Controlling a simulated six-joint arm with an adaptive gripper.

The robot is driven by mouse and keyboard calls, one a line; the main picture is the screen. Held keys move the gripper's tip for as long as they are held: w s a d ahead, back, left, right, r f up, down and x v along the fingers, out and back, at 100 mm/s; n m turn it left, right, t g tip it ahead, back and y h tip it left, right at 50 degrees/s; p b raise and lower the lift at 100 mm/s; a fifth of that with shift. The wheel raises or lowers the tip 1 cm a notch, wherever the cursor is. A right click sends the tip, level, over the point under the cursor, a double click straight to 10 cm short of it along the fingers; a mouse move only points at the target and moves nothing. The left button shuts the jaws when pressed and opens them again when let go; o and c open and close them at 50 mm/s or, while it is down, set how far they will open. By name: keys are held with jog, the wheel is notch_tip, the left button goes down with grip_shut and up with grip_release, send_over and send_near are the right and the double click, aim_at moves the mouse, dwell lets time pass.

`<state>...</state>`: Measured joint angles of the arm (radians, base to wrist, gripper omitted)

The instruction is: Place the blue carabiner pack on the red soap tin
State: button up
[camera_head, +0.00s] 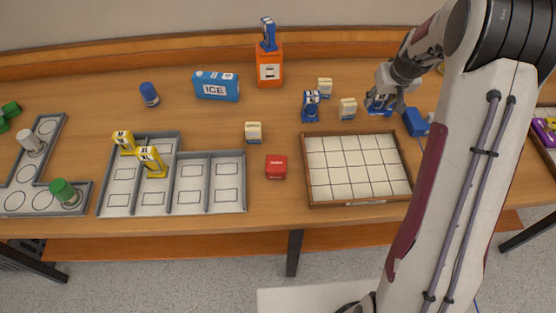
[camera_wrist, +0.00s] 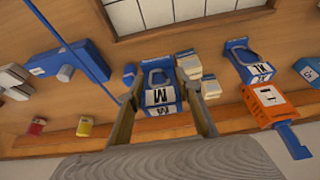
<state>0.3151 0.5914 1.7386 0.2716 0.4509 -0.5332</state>
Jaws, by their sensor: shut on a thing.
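My gripper (camera_head: 384,92) is at the right of the table, behind the white gridded tray. It is shut on a blue carabiner pack (camera_head: 378,106); in the wrist view this pack (camera_wrist: 157,96) sits between the two fingers and carries an M label. I cannot tell whether it touches the table. The red soap tin (camera_head: 276,168) lies left of the gridded tray with nothing on it. A second blue pack (camera_head: 310,107) stands further left of my gripper; its label looks like XL in the wrist view (camera_wrist: 250,66).
An orange box (camera_head: 269,70) at the back bears another blue pack (camera_head: 268,38). Small cream boxes (camera_head: 348,108) stand near my gripper. The gridded tray (camera_head: 358,202) is empty. A blue object (camera_head: 415,122) lies right of my gripper. A grey compartment tray (camera_head: 213,154) holds yellow packs (camera_head: 151,160).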

jog(key=a+r+n+y, duration=0.1)
jog(key=a+r+n, duration=0.15)
jog(key=a, duration=0.75)
jog(key=s+a+r+n+g+y, duration=0.1)
jog(key=s+a+r+n+g, duration=0.1)
jog(key=s+a+n, duration=0.5)
jog(key=s+a+r+n+g+y, duration=0.1)
jog(key=s+a+n, duration=0.5)
jog(key=a, duration=0.6)
jog(key=shift+s+a+r+n+g+y, duration=0.4)
jog(key=shift+n+g+y, duration=0.35)
jog(key=shift+n, duration=0.5)
jog(key=shift+f, duration=0.1)
send_near(270, 163)
jog(key=shift+a+f, duration=0.35)
jog(key=shift+a, duration=0.5)
jog(key=shift+f, duration=0.1)
jog(key=shift+f, duration=1.75)
